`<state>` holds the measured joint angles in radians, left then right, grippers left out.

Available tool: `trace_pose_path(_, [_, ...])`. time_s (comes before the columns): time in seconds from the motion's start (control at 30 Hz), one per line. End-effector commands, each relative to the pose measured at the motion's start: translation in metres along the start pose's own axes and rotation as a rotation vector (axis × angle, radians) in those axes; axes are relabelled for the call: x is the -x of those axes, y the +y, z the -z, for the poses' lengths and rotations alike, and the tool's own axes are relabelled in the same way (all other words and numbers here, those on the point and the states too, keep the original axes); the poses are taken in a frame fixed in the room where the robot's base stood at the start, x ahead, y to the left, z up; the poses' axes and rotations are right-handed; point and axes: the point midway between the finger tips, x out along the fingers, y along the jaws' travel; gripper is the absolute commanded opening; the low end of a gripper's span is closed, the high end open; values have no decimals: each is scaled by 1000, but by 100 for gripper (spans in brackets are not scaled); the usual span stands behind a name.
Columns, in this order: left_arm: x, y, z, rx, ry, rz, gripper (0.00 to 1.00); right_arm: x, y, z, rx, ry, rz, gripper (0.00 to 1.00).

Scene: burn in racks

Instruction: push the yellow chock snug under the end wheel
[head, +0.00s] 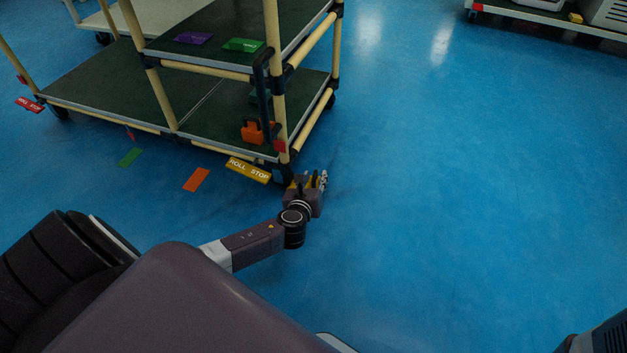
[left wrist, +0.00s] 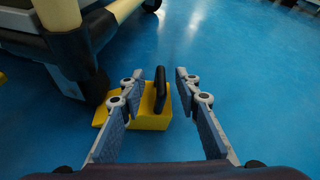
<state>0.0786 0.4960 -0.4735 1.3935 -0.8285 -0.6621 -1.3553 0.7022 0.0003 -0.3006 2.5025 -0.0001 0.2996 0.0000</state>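The yellow chock (left wrist: 152,113) sits on the blue floor in the left wrist view, with a black upright handle (left wrist: 160,88) on it. Its left end lies close beside the dark end wheel (left wrist: 94,88) under the cart's corner; I cannot tell whether they touch. My left gripper (left wrist: 160,80) is open, its two fingers either side of the handle with a gap showing. In the head view my left gripper (head: 310,180) is low at the cart's near right corner and mostly hides the chock (head: 291,184). My right gripper is not in view.
The cart (head: 110,85) has green decks and cream posts. A yellow "ROLL STOP" plate (head: 249,170) is at its near edge. An orange block (head: 256,132) sits on the lower deck. Orange (head: 196,180) and green (head: 130,157) floor markers lie left. The floor to the right is clear.

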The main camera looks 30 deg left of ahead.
Motion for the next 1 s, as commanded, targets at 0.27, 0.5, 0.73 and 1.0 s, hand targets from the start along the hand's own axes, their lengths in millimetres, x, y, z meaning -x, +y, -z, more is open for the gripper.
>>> trace_pose_path(0.27, [0, 0, 0, 0, 0, 0, 10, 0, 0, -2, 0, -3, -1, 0])
trace_pose_path(0.5, [0, 0, 0, 0, 0, 0, 0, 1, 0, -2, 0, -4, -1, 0])
trace_pose_path(0.73, [0, 0, 0, 0, 0, 0, 25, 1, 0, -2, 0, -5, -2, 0])
trace_pose_path(1.0, [0, 0, 0, 0, 0, 0, 29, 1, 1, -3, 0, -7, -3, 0])
